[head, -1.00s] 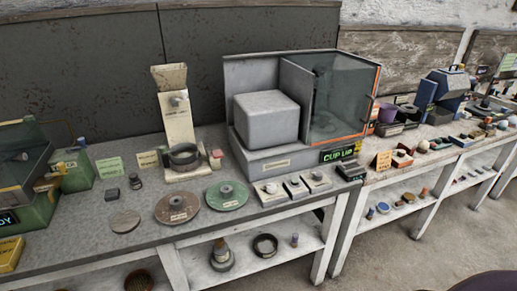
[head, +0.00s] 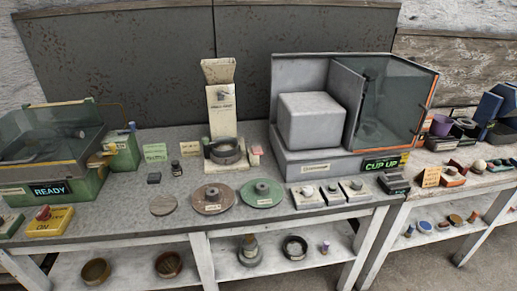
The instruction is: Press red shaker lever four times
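A tall pale dispenser (head: 222,108) with a hopper on top stands upright at the back of the grey table. A dark ring (head: 225,150) sits at its foot. A small pinkish-red piece (head: 255,152) is at the right of the ring; it may be the red lever, but it is too small to be sure. A yellow box (head: 50,223) marked "ON" with a red knob (head: 43,212) is at the left front. Neither of my grippers is in view, and nothing is seen touching these things.
A green machine (head: 52,188) showing "READY" stands at left. A brown disc (head: 212,198) and a green disc (head: 263,193) lie before the dispenser. A grey glass-sided cabinet (head: 320,165) showing "CUP UP" stands right of it. Several buttons line the front right edge.

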